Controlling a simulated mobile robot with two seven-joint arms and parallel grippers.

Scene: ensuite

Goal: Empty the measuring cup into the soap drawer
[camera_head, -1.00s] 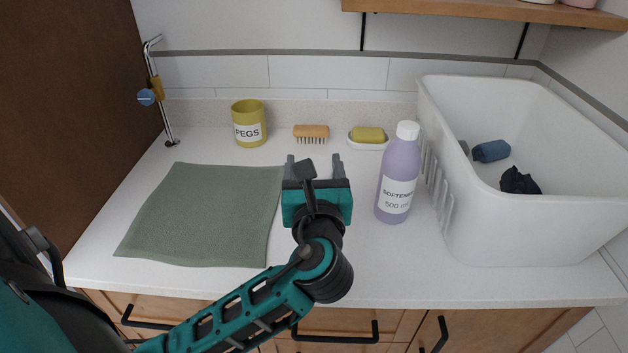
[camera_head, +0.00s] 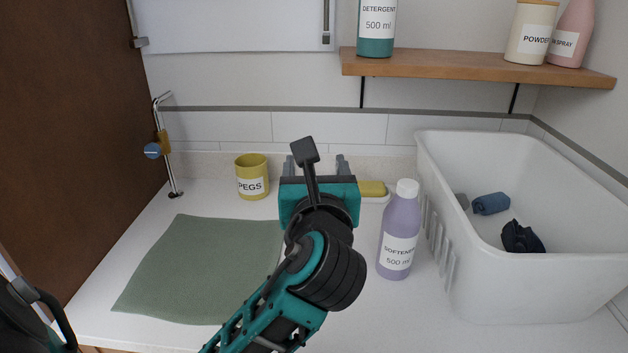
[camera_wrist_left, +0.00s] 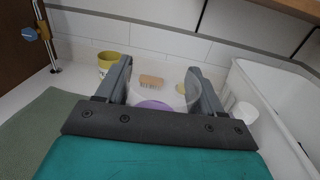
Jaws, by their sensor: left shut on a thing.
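My left gripper (camera_head: 316,163) is over the middle of the counter, its fingers pointing to the back wall. In the left wrist view, its two fingers (camera_wrist_left: 160,85) are shut on a clear measuring cup (camera_wrist_left: 172,97) with purple liquid (camera_wrist_left: 155,106) in it. No soap drawer shows in either view. My right gripper is not in view.
A softener bottle (camera_head: 399,235) stands right of my arm, beside a white basin (camera_head: 470,270) holding dark cloths. A yellow pegs cup (camera_head: 252,170), yellow soap (camera_head: 371,188) and a green towel (camera_head: 195,270) are on the counter. A wooden shelf (camera_head: 450,70) holds several containers.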

